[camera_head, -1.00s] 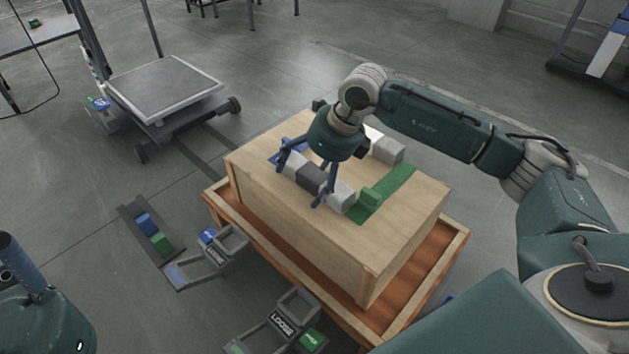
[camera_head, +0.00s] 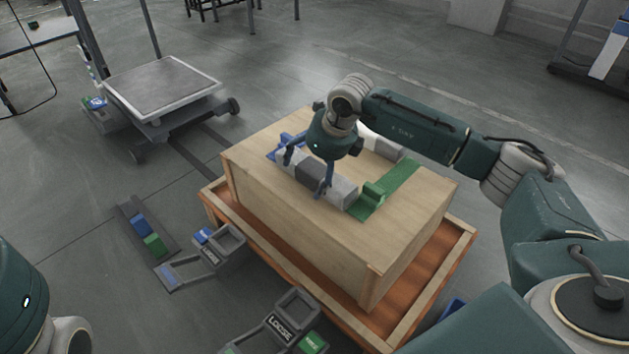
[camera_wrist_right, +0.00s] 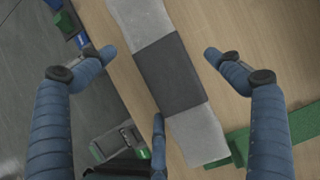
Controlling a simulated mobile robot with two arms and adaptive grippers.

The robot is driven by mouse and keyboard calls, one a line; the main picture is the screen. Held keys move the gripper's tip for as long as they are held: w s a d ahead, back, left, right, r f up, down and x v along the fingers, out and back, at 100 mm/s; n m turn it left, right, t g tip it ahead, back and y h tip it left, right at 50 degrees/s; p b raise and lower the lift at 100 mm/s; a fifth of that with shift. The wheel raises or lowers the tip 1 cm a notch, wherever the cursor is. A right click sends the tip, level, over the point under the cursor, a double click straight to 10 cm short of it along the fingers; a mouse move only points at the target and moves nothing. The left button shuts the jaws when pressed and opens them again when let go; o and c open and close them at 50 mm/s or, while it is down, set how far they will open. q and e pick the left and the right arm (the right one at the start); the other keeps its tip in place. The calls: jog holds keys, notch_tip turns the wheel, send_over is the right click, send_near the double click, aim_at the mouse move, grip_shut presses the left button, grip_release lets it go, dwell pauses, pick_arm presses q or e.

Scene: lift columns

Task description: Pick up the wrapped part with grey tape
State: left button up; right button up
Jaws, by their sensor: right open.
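The wrapped part (camera_head: 342,192) is a pale grey block with a dark grey tape band around its middle. It lies on top of the wooden crate (camera_head: 400,262). In the right wrist view the tape band (camera_wrist_right: 170,75) runs across the middle. My right gripper (camera_head: 305,177) is open above the part; its blue fingers (camera_wrist_right: 160,56) are on both sides of the band, with a third finger below, apparently not gripping. My left gripper's teal body (camera_head: 22,300) is at the lower left edge, its fingers out of sight.
A green block (camera_head: 373,191) on a green strip (camera_head: 400,178) lies at the part's near end; a blue piece (camera_head: 290,140) is at its far end. Another pale part (camera_head: 385,143) lies behind my arm. The crate stands in an orange-brown wooden tray (camera_head: 425,300). A wheeled platform (camera_head: 160,85) stands at the left.

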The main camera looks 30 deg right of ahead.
jog(key=shift+w+f, duration=0.15)
jog(key=shift+f, duration=0.25)
jog(key=shift+c, duration=0.2)
jog(key=c, duration=1.7)
jog(key=shift+r, duration=0.15)
jog(key=shift+c, duration=0.3)
